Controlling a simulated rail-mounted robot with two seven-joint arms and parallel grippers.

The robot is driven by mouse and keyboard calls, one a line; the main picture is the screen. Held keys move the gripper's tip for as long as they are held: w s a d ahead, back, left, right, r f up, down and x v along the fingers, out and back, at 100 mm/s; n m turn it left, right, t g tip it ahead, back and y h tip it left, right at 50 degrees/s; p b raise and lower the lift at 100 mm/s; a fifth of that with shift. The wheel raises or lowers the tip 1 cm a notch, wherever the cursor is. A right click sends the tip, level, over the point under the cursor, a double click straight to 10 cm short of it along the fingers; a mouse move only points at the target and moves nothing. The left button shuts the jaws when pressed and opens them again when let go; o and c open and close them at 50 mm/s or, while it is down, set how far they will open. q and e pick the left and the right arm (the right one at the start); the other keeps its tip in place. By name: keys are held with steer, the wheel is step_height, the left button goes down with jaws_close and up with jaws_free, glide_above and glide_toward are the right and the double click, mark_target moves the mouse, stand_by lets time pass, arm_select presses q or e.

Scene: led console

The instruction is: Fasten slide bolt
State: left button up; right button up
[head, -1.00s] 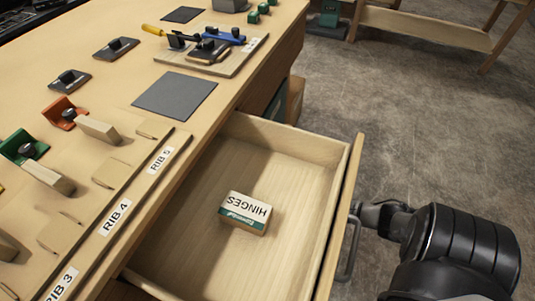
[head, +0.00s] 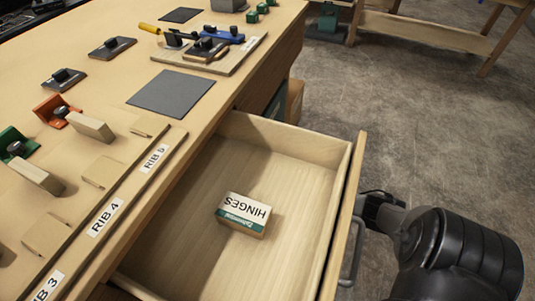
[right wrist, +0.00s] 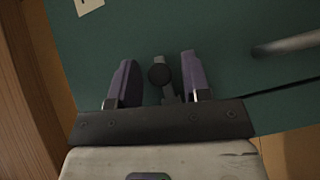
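In the right wrist view, a small dark round knob (right wrist: 159,75) on a grey stem sits on a dark green panel (right wrist: 225,60); it looks like part of the slide bolt, but the rest of it is hidden or too dim to tell. My right gripper (right wrist: 158,78) is open, with one purple finger on each side of the knob. Contact with the knob cannot be told. In the head view my right gripper (head: 378,208) is partly visible outside the open drawer's front, near its handle (head: 352,245). My left gripper is not in view.
The open wooden drawer (head: 310,147) holds a box labelled HINGES (head: 243,213). A bar handle (right wrist: 287,43) crosses the green panel at right. The bench top (head: 75,45) carries wooden ribs, brackets and tools.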

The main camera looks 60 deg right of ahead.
jaws_close()
steer(key=a, duration=0.2)
steer(key=shift+s+a+r, duration=0.1)
steer(key=shift+s+a, duration=0.05)
steer(key=shift+a, duration=0.2)
steer(key=shift+c, duration=1.3)
jaws_free()
steer(key=o, duration=0.4)
steer(key=shift+a, duration=0.15)
